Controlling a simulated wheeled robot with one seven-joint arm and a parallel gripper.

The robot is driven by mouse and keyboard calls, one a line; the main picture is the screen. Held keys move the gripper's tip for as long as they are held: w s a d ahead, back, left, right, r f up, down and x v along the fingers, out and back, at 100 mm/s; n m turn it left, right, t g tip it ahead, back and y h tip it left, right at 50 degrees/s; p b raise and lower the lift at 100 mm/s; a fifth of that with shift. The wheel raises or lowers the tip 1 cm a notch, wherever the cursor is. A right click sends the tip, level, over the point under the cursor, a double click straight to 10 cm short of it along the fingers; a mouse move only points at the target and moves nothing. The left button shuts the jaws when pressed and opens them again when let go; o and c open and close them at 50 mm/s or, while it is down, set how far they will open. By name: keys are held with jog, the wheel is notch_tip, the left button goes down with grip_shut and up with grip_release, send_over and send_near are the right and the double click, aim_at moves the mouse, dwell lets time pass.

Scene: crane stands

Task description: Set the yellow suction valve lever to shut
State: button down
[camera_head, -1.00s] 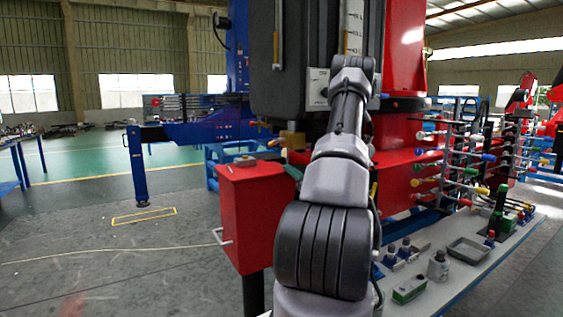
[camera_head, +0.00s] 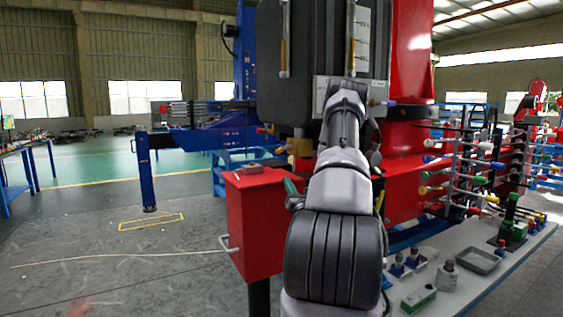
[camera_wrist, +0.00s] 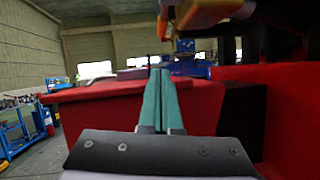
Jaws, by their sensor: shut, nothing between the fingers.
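My gripper shows in the wrist view as two teal fingers (camera_wrist: 161,98) pressed together, with nothing between them. In the head view its green fingertips (camera_head: 290,187) show at the right edge of the red box top, left of my arm. A brass-yellow valve block (camera_head: 300,147) sits under the dark tank, just above and behind the fingertips. A small yellow-orange piece (camera_head: 265,131) is left of it. In the wrist view a yellow-orange bar (camera_wrist: 210,13) hangs at the top, above and apart from the fingers. I cannot tell for sure which piece is the suction valve lever.
The red box (camera_head: 262,225) stands left of my arm, with a small item (camera_head: 253,169) on top. The dark tank (camera_head: 320,40) overhangs behind. A rack of coloured levers (camera_head: 460,165) and a bench with fittings (camera_head: 440,300) are at right.

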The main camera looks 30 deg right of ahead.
send_near(277, 152)
jog(key=w, duration=0.1)
jog(key=w+f, duration=0.2)
jog(key=shift+w+d, duration=0.2)
jog(key=shift+d, duration=0.15)
jog(key=r, duration=0.1)
jog(key=w+r, duration=0.1)
jog(key=r, duration=0.1)
jog(key=shift+w+d, duration=0.35)
jog(key=shift+d, duration=0.05)
jog(key=shift+w+d+r, duration=0.1)
jog(key=shift+w+r, duration=0.1)
jog(key=shift+r, duration=0.2)
jog(key=shift+w+r, duration=0.75)
jog(key=shift+w, duration=0.15)
jog(key=shift+d, duration=0.1)
jog(key=shift+f, duration=0.1)
